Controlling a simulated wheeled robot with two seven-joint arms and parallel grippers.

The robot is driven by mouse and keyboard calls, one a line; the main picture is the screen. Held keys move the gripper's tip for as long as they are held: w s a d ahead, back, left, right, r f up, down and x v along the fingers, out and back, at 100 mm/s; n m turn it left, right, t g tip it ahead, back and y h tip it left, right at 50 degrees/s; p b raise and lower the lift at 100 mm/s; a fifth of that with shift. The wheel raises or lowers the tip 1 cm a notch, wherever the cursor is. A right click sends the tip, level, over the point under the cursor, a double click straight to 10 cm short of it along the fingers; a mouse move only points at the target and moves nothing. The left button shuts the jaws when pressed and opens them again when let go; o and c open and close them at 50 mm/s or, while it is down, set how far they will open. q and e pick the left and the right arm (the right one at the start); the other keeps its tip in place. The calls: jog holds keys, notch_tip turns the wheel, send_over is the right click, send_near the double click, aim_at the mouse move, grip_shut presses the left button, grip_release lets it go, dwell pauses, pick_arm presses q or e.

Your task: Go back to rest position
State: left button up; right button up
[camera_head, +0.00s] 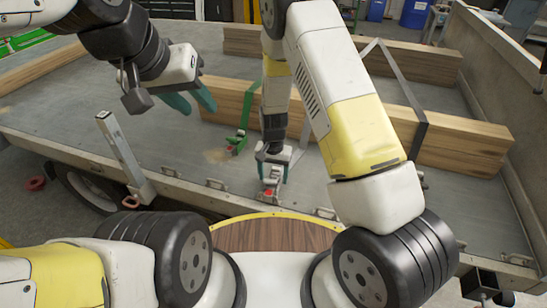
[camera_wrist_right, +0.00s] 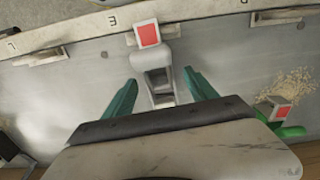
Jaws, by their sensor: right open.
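My left gripper (camera_head: 192,100) hangs at the upper left of the head view, over the trailer bed (camera_head: 75,115). Its two teal fingers stand apart and nothing shows between them. My right gripper (camera_head: 273,168) points down near the bed's front edge in the head view. In the right wrist view its teal fingers (camera_wrist_right: 160,92) are open, one on each side of a grey metal latch (camera_wrist_right: 158,75) with a red square on top. I cannot tell whether the fingers touch the latch. The latch's red part also shows in the head view (camera_head: 268,193).
A long wooden beam (camera_head: 470,145) lies across the bed behind my right gripper, with a green strap buckle (camera_head: 237,143) before it. A metal post (camera_head: 122,150) stands at the front left edge.

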notch_tip(320, 180, up, 7)
jog(key=shift+f, duration=0.1)
jog(key=s+d+r+n+t+y, duration=0.1)
jog(key=s+d+r, duration=0.2)
jog(key=r, duration=0.8)
jog(key=s+d+r+t+y, duration=0.2)
jog(key=d+r, duration=0.2)
jog(key=r, duration=0.8)
jog(key=s+d+r+n+t, duration=0.1)
jog(key=s+d+r, duration=0.2)
jog(key=s+r, duration=0.2)
jog(key=s+d+r+n+t, duration=0.1)
jog(key=s+d+r, duration=0.3)
jog(key=s, duration=0.5)
jog(key=shift+s+d+r+t+h, duration=0.15)
jog(key=shift+s+r+t+h, duration=0.35)
jog(key=shift+r, duration=0.45)
